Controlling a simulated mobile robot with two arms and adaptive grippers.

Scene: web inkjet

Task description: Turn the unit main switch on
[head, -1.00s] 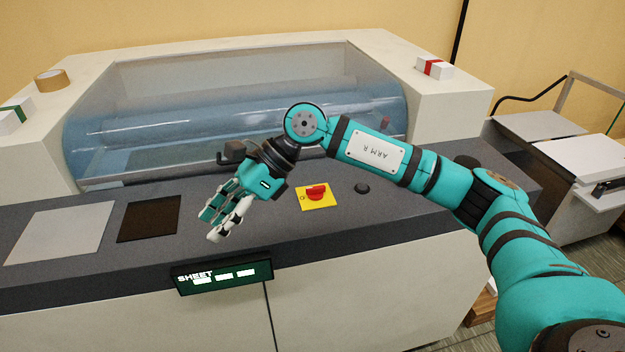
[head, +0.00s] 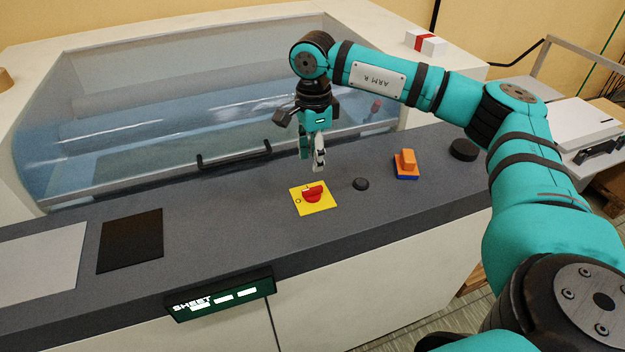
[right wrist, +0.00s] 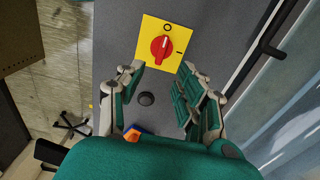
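The unit main switch is a red rotary knob (head: 313,193) on a yellow square plate (head: 325,204), set in the grey console top. In the right wrist view the red knob (right wrist: 161,48) shows with an O mark above it and an I mark to its right; its pale line appears to point toward the O. My right gripper (head: 318,166) points down just behind and above the switch, apart from it. In the right wrist view its fingers (right wrist: 162,76) are spread with nothing between them, so it is open. My left gripper is out of view.
A black round button (head: 361,184) and an orange-and-blue block (head: 405,165) sit right of the switch. A black handle bar (head: 235,156) and the clear cover (head: 110,160) lie behind. A green SHEET display (head: 222,296) is on the front edge. A dark pad (head: 130,240) lies left.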

